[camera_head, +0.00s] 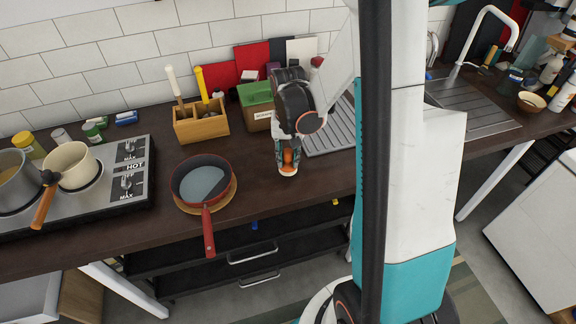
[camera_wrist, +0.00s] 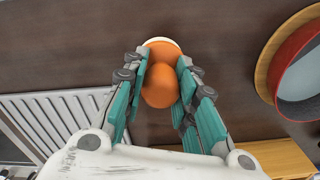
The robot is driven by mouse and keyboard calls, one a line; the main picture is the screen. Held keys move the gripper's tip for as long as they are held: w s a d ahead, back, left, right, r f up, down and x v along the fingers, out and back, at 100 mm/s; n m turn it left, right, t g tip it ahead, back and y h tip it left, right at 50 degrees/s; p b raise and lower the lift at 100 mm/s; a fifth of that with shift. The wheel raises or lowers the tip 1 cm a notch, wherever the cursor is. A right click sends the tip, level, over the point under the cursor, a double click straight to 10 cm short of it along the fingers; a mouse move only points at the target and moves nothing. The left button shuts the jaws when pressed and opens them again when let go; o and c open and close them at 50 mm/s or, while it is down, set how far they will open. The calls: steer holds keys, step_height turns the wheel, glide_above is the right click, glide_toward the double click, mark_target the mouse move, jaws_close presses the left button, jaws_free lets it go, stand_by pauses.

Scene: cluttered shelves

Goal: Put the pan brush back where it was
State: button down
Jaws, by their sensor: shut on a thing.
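The pan brush (camera_wrist: 158,90) has a rounded orange knob and a wider orange base with a thin white edge. My gripper (camera_wrist: 166,72) is shut on it, with a teal finger on each side of the knob. In the head view my gripper (camera_head: 288,166) points down over the dark counter, right of the red pan, and a bit of the orange brush (camera_head: 288,156) shows between the fingers. The brush's underside is hidden, and I cannot tell whether it touches the counter.
A red pan (camera_head: 198,179) sits on a round wooden board, its handle over the counter's front edge. A wooden caddy (camera_head: 201,126) and a green box (camera_head: 257,103) stand behind. A ridged metal drainboard (camera_head: 331,137) lies to the right. Counter between pan and gripper is clear.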

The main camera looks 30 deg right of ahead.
mark_target(288, 164)
steer(key=shift+f+b, duration=0.55)
steer(key=shift+f, duration=1.35)
steer(key=shift+f, duration=0.2)
steer(key=c, duration=1.3)
jaws_free()
steer(key=shift+r, duration=0.1)
steer(key=shift+r, duration=0.15)
step_height(288, 164, up, 12)
steer(key=p, duration=0.3)
steer(key=shift+p, duration=0.35)
